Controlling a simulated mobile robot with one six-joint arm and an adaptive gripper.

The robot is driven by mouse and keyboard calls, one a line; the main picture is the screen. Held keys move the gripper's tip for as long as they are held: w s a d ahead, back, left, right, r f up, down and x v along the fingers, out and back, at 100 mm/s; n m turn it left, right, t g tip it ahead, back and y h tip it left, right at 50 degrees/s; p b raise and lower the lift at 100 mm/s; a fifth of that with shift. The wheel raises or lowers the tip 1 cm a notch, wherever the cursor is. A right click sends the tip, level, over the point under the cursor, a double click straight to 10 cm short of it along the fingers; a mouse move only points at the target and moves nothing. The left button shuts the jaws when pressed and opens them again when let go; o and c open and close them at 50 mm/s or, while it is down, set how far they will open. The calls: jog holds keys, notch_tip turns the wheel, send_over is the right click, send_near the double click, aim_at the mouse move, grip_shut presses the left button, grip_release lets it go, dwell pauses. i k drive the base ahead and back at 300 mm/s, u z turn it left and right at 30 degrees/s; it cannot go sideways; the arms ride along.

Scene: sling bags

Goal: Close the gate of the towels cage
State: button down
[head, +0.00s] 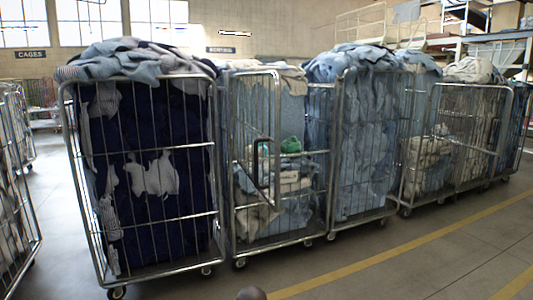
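Several wire roll cages stand in a row, and no label in view tells which is the towels cage. The second cage from the left in the row (287,239) holds loose blue and beige cloth, a folded light stack (290,183) and a small green item (291,145). A narrow barred panel (277,105) at its front left looks like a gate standing ajar, with the front open to its right. A dark looped bar (256,165) shows at this panel. I cannot tell the gate's exact angle.
A cage of dark blue cloth (145,268) stands at the left front. A cage of light blue cloth (366,216) stands to the right, with more beyond. Another cage (18,215) is at the left edge. The floor in front is clear, with a yellow line (400,253).

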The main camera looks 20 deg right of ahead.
aim_at(275, 205)
jog(key=i, duration=0.9)
jog(key=u, duration=0.05)
